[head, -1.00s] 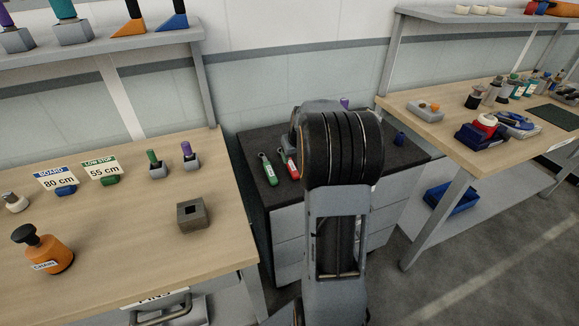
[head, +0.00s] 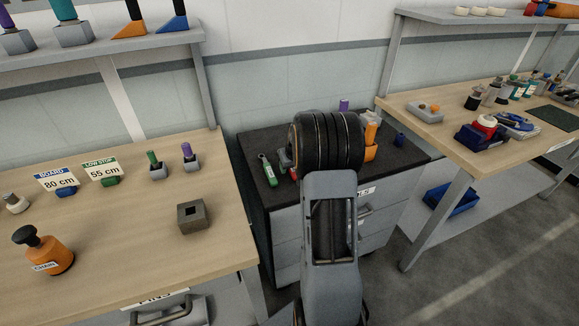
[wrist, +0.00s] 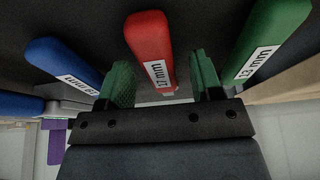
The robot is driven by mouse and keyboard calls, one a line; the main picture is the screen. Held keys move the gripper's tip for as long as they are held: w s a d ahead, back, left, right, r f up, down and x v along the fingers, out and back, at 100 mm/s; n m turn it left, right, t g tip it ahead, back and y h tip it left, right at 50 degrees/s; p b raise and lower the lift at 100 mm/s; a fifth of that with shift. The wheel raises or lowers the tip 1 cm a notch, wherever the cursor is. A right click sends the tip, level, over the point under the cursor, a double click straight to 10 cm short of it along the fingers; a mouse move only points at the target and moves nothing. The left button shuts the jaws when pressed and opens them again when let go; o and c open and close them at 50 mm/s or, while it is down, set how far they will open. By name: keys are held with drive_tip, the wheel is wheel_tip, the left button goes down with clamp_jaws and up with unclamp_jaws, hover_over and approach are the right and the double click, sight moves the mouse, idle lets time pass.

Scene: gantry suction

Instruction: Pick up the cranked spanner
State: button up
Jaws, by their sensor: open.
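In the wrist view, a red handle (wrist: 150,45) labelled 17 mm lies in the middle. A green handle (wrist: 268,42) labelled 13 mm is at the right, and a blue handle (wrist: 62,62) with an unclear label is at the left. I cannot tell which is the cranked spanner; their far ends are not clear. My gripper (wrist: 163,82) is open, its green-padded fingers either side of the red handle in the picture and apart from it. In the head view the green handle (head: 267,170) lies on the dark cabinet top; my arm hides most of the red one.
The dark cabinet top (head: 260,140) also carries an orange holder (head: 371,150) and a small blue item (head: 399,139). A wooden bench (head: 130,235) with a grey square block (head: 193,216) stands left. Another bench (head: 450,122) with bottles and trays stands right.

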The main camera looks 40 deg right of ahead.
drive_tip(key=c, duration=1.1)
drive_tip(key=shift+r, duration=0.15)
